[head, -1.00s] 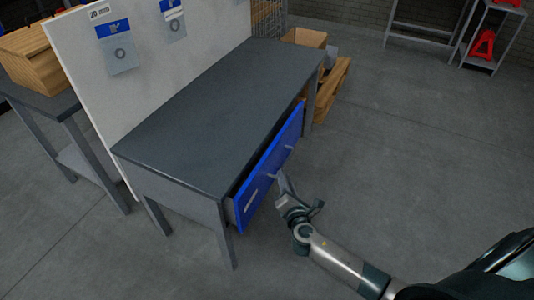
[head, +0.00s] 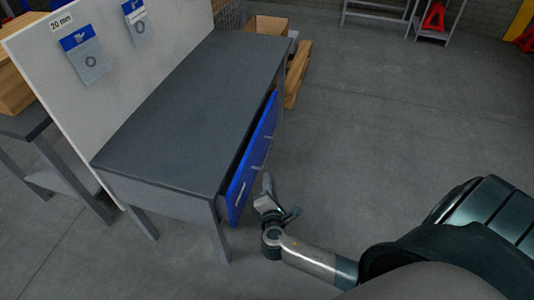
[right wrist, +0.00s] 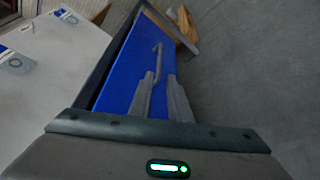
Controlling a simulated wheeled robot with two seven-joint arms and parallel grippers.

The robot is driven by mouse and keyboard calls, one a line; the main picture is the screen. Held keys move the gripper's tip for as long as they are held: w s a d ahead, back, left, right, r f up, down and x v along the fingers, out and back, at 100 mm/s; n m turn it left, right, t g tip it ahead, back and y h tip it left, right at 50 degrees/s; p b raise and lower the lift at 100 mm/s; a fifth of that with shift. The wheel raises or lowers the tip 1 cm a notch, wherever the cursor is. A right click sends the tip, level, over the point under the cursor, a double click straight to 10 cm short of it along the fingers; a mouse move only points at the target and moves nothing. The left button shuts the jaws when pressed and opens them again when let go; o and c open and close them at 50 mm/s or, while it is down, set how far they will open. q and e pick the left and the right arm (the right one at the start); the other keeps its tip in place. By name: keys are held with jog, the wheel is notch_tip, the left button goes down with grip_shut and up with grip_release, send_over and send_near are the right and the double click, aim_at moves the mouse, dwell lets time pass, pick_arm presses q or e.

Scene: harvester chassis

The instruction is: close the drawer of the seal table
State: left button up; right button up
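The seal table (head: 190,110) is a grey bench with a dark top. Its blue drawer (head: 253,160) stands partly open, with a dark gap behind its front. The drawer front fills the middle of the right wrist view (right wrist: 130,75), with a grey bar handle (right wrist: 158,58) on it. My right gripper (head: 267,184) is just in front of the drawer front, near the handle. In the right wrist view its two fingers (right wrist: 159,76) are apart, close to the handle's near end. I cannot tell whether they touch it. My left gripper is out of view.
A white board (head: 110,90) with blue-headed cards stands along the table's back side. A cardboard box (head: 268,25) and wooden pallet (head: 296,75) lie beyond the far end. The floor (head: 380,120) right of the table is clear.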

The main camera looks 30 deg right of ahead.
aim_at(267, 153)
jog(key=b+x, duration=0.1)
jog(key=x, duration=1.5)
jog(key=shift+w+d+f+b, duration=0.1)
jog(key=shift+w+d+b, duration=0.05)
jog(key=shift+w+b, duration=0.2)
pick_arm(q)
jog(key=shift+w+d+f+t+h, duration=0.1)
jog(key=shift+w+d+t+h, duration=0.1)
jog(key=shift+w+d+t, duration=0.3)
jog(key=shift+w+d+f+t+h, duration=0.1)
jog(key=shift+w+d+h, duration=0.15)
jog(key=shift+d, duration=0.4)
